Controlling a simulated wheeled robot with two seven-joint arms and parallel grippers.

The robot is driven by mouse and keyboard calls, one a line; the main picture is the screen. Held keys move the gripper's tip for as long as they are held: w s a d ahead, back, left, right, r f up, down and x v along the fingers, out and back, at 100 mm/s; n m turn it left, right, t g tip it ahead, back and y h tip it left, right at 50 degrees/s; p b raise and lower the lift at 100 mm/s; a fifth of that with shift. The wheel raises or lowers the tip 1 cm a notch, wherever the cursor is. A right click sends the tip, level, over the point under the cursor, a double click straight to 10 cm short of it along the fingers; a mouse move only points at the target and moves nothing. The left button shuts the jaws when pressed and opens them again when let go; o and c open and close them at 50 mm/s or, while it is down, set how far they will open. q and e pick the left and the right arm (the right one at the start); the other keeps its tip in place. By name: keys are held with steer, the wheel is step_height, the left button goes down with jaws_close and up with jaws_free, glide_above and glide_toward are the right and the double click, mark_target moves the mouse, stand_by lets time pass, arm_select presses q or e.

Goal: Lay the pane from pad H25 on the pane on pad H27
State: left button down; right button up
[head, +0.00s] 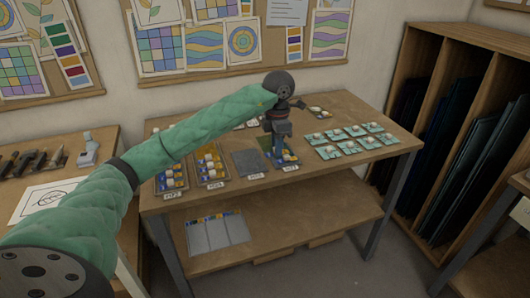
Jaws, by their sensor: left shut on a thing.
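My left gripper (281,146) points down over the rightmost labelled pad, which seems to be H27 (290,167). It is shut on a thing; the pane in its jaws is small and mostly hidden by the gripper. Blue, yellow and white bits show on that pad beneath and beside the jaws. I cannot tell whether the held pane touches the pane there. The pad to its left, apparently H25 (247,161), is bare grey. The labels are too small to read surely. My right gripper is not in view.
Two filled pads, one at the far left (170,179) and one with orange pieces (209,164), stand left of the bare pad. Teal trays with white pieces (355,130) are on the right. A lower shelf (280,219) holds grey sheets. A wooden rack (425,40) stands at right.

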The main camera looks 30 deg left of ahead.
mark_target(288, 154)
arm_select(q)
steer(key=shift+d+r, duration=0.35)
steer(key=shift+d, duration=0.25)
steer(key=shift+d+r, duration=0.35)
steer(key=shift+d, duration=0.2)
steer(key=m, duration=0.4)
steer(key=shift+w+d+m, duration=0.15)
steer(key=shift+w+m, duration=0.05)
steer(key=shift+m, duration=0.1)
steer(key=m, duration=0.5)
steer(key=shift+w+d+m, duration=0.3)
steer(key=shift+w+d, duration=0.05)
steer(key=s+d+f+m, duration=0.5)
steer(key=f+m, duration=0.3)
steer(key=f, duration=0.1)
steer(key=s+d+f+m, duration=0.6)
steer(key=f+m, duration=0.3)
steer(key=f, duration=0.1)
steer(key=shift+s+f+m, duration=0.15)
steer(key=shift+f+m, duration=0.15)
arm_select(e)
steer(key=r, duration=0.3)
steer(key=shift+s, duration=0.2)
